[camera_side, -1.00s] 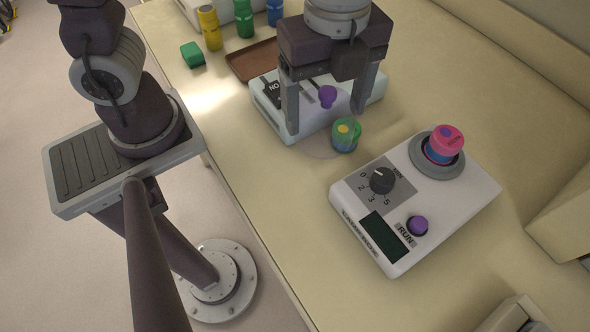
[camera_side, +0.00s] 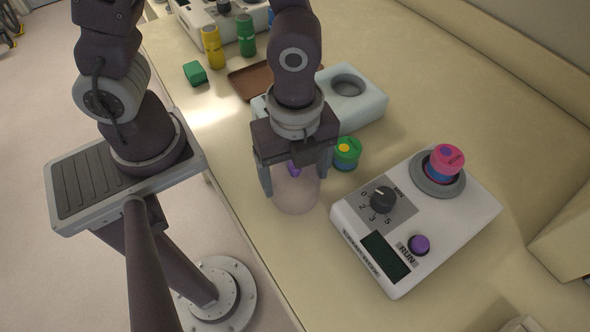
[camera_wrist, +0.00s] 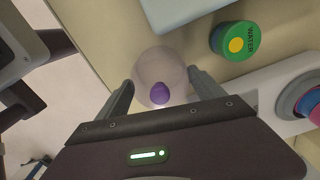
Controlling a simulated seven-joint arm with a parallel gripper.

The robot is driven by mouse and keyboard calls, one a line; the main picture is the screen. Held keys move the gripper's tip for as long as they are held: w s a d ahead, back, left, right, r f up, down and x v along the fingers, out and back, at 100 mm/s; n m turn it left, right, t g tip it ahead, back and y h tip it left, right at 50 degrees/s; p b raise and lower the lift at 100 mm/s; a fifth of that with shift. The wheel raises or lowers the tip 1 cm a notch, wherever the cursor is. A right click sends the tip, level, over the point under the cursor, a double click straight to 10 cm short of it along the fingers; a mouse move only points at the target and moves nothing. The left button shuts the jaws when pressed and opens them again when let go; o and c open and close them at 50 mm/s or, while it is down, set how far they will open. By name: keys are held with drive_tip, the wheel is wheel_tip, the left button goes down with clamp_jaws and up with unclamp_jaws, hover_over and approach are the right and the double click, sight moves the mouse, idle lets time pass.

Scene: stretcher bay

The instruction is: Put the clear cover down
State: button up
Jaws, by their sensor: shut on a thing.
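The clear cover (camera_side: 296,194) is a see-through dome with a purple knob (camera_side: 293,168). It is at the bench's front side, left of the white RUN unit. My gripper (camera_side: 296,180) is shut on it, one finger on each side of the dome. In the wrist view the cover (camera_wrist: 160,72) sits between my two fingertips (camera_wrist: 160,88), with its purple knob (camera_wrist: 159,93) toward me. I cannot tell whether its rim touches the bench or hangs just above it.
A green-lidded WATER jar (camera_side: 346,152) stands close right of the cover. The RUN unit (camera_side: 455,222) carries a pink-and-blue jar (camera_side: 446,160). Behind are a pale unit with a round recess (camera_side: 372,107), a brown tray (camera_side: 246,83), a green block (camera_side: 195,73) and yellow (camera_side: 212,47) and green (camera_side: 246,35) bottles.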

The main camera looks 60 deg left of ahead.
drive_tip(key=o, duration=1.4)
drive_tip(key=shift+f, duration=0.1)
drive_tip(key=shift+n, duration=0.4)
drive_tip(key=r, duration=1.3)
drive_tip(key=shift+a, duration=0.3)
drive_tip(key=s+a+r+n+t, duration=0.1)
drive_tip(key=a+r+n+t, duration=0.1)
drive_tip(key=a+n, duration=0.2)
drive_tip(key=s+a+r+n+t, duration=0.1)
drive_tip(key=a+n, duration=0.3)
drive_tip(key=n, duration=0.5)
drive_tip(key=s+a+r+n+t, duration=0.2)
drive_tip(key=a+r+n, duration=0.1)
drive_tip(key=n, duration=0.3)
drive_tip(key=shift+a+r+t, duration=0.3)
drive_tip(key=shift+a+r, duration=0.05)
drive_tip(key=shift+a, duration=0.1)
drive_tip(key=shift+w, duration=0.1)
